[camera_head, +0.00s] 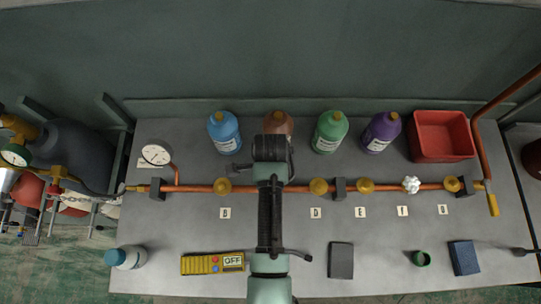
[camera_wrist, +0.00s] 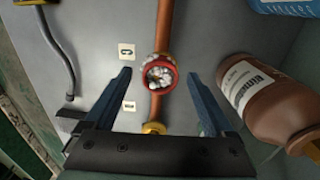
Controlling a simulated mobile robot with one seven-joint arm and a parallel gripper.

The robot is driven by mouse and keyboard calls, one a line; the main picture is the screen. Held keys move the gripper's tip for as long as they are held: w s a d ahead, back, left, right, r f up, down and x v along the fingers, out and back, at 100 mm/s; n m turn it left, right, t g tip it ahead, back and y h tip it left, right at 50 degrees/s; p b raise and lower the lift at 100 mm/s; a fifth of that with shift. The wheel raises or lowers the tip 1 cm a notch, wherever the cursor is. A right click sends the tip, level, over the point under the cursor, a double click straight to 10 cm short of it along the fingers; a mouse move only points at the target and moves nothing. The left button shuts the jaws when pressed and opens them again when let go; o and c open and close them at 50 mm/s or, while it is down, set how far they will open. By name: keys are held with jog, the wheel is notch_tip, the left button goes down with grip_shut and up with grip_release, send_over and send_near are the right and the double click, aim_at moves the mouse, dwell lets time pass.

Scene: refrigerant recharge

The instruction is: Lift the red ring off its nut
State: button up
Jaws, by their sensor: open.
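The red ring (camera_wrist: 174,80) sits around a nut on the copper pipe (camera_wrist: 164,22) in the wrist view, beside the card marked C. White foam-like bubbles (camera_wrist: 158,74) show inside the ring. My gripper (camera_wrist: 160,73) is open and empty. Its two blue fingers stand apart, one on each side of the ring and pipe, with visible gaps between. How far the fingertips are above the ring is hard to tell. In the head view my arm hides the ring, its nut and my fingertips.
A brown bottle (camera_wrist: 275,100) stands close to the right finger. A brass nut (camera_wrist: 154,128) lies along the pipe nearer the palm. In the head view, bottles and a red bin (camera_head: 443,158) line the back; a yellow meter (camera_head: 200,264) and a dark block (camera_head: 341,261) lie in front.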

jog(key=shift+c, duration=0.3)
jog(key=c, duration=1.3)
